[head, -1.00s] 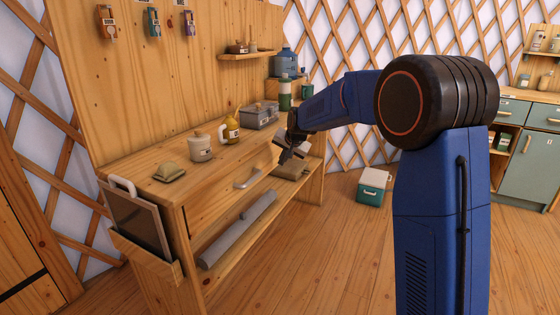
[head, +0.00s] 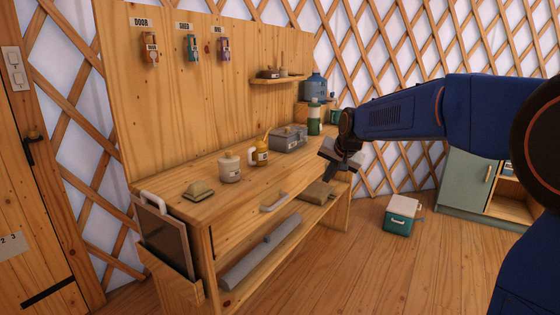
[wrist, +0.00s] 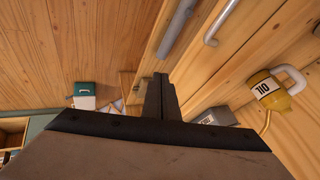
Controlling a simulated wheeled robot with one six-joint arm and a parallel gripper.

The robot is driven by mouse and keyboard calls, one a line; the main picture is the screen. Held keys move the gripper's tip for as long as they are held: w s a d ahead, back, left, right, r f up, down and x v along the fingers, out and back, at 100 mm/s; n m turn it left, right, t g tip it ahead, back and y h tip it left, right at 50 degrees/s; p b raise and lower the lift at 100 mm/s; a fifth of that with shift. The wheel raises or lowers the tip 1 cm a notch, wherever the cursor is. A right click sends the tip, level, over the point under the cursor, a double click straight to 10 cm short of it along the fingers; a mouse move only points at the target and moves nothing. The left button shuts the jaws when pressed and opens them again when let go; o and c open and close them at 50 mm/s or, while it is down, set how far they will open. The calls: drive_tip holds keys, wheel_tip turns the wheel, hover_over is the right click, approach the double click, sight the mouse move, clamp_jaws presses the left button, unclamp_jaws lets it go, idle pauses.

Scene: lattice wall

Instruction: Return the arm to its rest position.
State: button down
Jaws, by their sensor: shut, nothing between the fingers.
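My gripper (head: 343,168) hangs at the end of my blue arm, in front of the right part of the wooden workbench (head: 205,205) in the head view. Its fingers are shut and hold nothing. In the wrist view the shut fingers (wrist: 160,97) point away from the camera, with the bench's drawer handle (wrist: 221,22) beyond them. The gripper appears apart from the things on the bench. My arm's upper part fills the right side of the head view.
On the bench stand a lidded pot (head: 229,167), a yellow oil can (head: 260,152) and a grey metal box (head: 289,138). A grey roll (head: 258,252) lies on the lower shelf. A teal and white cooler (head: 402,215) stands on the floor. Open floor lies in front of the bench.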

drive_tip(key=s+d+f+n+g, duration=0.1)
drive_tip(key=s+d, duration=0.2)
drive_tip(key=s, duration=1)
drive_tip(key=s+d+n, duration=0.2)
drive_tip(key=s+d, duration=0.1)
drive_tip(key=s, duration=1)
drive_tip(key=s+d+f, duration=0.1)
drive_tip(key=s+f, duration=0.2)
drive_tip(key=s, duration=0.3)
drive_tip(key=s+d+f+n+h, duration=0.1)
drive_tip(key=s+f, duration=0.2)
drive_tip(key=s, duration=0.3)
drive_tip(key=s+d+f+n+g, duration=0.1)
drive_tip(key=s+f, duration=0.2)
drive_tip(key=s, duration=0.4)
drive_tip(key=shift+d+h, duration=0.3)
drive_tip(key=shift+s, duration=0.1)
